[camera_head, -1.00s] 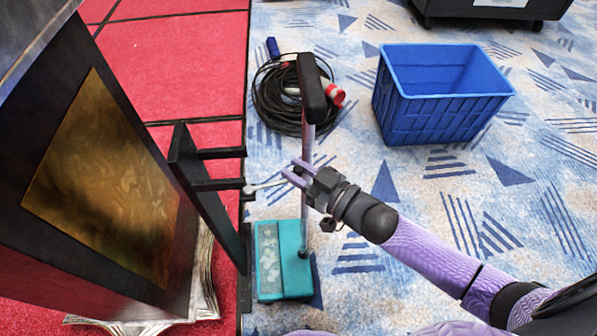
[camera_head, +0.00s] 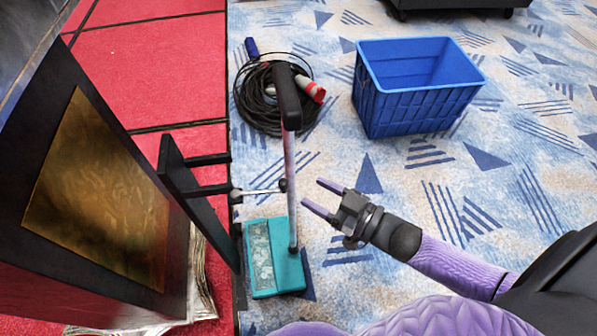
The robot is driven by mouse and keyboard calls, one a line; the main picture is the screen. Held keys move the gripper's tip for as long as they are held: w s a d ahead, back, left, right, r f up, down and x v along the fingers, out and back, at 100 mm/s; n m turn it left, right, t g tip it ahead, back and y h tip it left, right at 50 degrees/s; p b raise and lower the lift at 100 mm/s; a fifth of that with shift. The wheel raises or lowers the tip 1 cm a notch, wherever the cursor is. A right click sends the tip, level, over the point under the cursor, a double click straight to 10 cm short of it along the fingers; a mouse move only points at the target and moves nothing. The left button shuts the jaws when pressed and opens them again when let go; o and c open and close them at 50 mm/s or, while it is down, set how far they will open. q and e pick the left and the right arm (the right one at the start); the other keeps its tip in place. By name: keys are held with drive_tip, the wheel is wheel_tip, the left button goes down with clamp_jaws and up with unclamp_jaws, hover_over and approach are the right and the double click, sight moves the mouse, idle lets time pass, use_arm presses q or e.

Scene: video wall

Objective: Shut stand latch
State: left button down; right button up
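The black stand (camera_head: 200,205) is at the left, attached behind a dark panel. A thin silver latch rod (camera_head: 258,191) with a black knob (camera_head: 283,186) sticks out to the right from the stand's edge, roughly level. My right gripper (camera_head: 323,197) is right of the knob, with its two purple fingers spread and nothing between them. A gap shows between the fingertips and the knob. The rod's inner end at the stand is small, and I cannot tell how it is seated. My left gripper is not in view.
A teal floor box (camera_head: 275,259) with an upright pole and black handle (camera_head: 286,97) stands close by the latch. A coiled black cable (camera_head: 252,105) and a blue crate (camera_head: 415,100) lie farther back. A dark panel with a gold face (camera_head: 97,195) fills the left. Patterned carpet is free at right.

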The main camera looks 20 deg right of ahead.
drive_tip(key=shift+s+d, duration=0.35)
drive_tip(key=shift+s, duration=0.15)
